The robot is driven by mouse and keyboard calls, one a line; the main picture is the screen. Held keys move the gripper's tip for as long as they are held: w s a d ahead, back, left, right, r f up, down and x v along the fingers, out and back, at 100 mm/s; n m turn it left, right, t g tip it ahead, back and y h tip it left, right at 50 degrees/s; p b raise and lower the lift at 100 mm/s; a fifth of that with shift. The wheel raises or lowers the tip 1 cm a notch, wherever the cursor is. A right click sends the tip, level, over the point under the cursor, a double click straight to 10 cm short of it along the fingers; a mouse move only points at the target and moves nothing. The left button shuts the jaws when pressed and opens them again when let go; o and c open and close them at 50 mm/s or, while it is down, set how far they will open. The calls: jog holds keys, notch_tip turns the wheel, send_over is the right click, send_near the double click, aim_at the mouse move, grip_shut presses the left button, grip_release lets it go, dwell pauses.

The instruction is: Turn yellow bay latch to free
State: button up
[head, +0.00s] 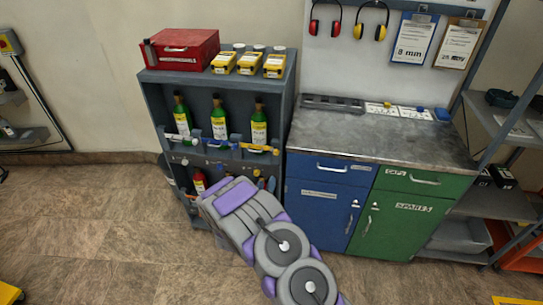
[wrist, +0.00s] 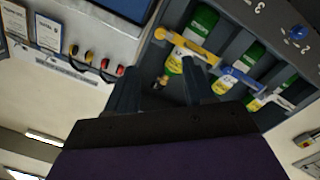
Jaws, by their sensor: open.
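The yellow bay latch (head: 259,148) is a bar lying across the front of the right-hand green bottle (head: 259,128) in the dark grey rack. In the wrist view, which is turned over, the yellow latch (wrist: 187,43) runs slantwise across its bottle, just beyond my fingertips. My gripper (wrist: 162,66) is open with nothing between its fingers. The right finger's tip is close to the bar in the picture; I cannot tell whether they touch. In the head view my arm hides the gripper.
A blue latch (head: 219,145) and a white latch (head: 183,138) cross the neighbouring bottles. A red box (head: 181,47) and several yellow-labelled containers stand on the rack. A metal-topped workbench (head: 380,135) adjoins it on the right. The floor (head: 90,225) at left is mostly clear.

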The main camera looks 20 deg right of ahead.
jog(key=b, duration=0.4)
send_near(276, 154)
jog(key=x, duration=0.6)
jog(key=shift+f, duration=0.2)
jog(key=shift+b+x, duration=0.3)
jog(key=shift+x, duration=1.05)
jog(key=shift+c, duration=0.2)
jog(key=shift+a+r, duration=0.1)
jog(key=shift+a, duration=0.05)
jog(key=c, duration=0.5)
jog(key=shift+s, duration=0.1)
grip_shut()
